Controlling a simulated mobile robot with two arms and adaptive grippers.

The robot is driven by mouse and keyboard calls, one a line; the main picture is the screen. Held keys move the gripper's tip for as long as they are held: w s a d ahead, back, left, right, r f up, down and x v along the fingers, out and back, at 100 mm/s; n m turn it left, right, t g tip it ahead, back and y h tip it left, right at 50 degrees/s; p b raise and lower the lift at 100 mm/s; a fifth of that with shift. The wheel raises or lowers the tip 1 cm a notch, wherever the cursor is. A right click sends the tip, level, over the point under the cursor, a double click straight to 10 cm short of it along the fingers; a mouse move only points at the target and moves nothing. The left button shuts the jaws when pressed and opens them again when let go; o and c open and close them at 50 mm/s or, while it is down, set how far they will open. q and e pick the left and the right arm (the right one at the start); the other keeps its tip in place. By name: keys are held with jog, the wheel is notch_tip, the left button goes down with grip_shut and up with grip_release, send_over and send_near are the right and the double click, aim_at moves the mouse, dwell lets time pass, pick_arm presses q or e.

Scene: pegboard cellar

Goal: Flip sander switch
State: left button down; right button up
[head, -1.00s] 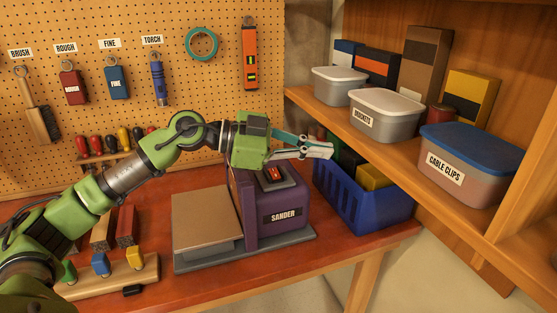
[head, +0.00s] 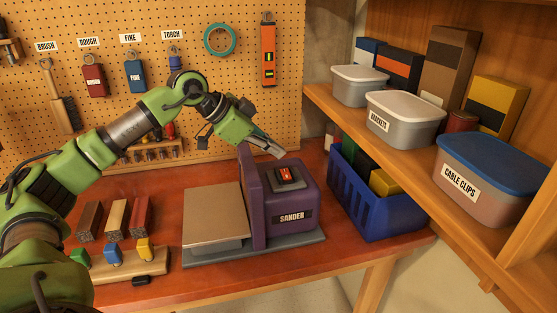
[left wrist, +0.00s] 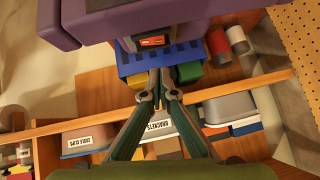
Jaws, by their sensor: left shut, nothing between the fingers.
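The purple sander (head: 298,200) stands on the red-brown bench, with a tan plate on its left. Its red rocker switch (head: 288,175) sits in a dark frame on top; I cannot tell which way it is set. The switch also shows in the left wrist view (left wrist: 152,41), at the top. My left gripper (head: 281,153) is shut and empty, just above and behind the switch, fingers slanting down to the right and apart from it. In the left wrist view its fingertips (left wrist: 158,86) meet below the switch in the picture. My right gripper is not in view.
A blue crate (head: 372,208) stands close to the sander's right. A shelf with a blue-lidded cable clips box (head: 487,180) and a brackets box (head: 404,122) is further right. Sanding blocks (head: 115,218) lie at the left. The pegboard (head: 300,100) with hung tools is behind.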

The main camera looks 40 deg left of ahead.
aim_at(278, 172)
pick_arm(q)
jog(key=shift+w+f+p, duration=0.15)
jog(key=shift+w+f, duration=0.05)
jog(key=shift+f, duration=0.6)
jog(key=shift+w+f+p, duration=0.15)
jog(key=shift+w+f, duration=0.1)
jog(key=shift+f, duration=0.6)
jog(key=shift+w+f+p, duration=0.15)
jog(key=shift+w+f, duration=0.05)
jog(key=shift+f, duration=0.6)
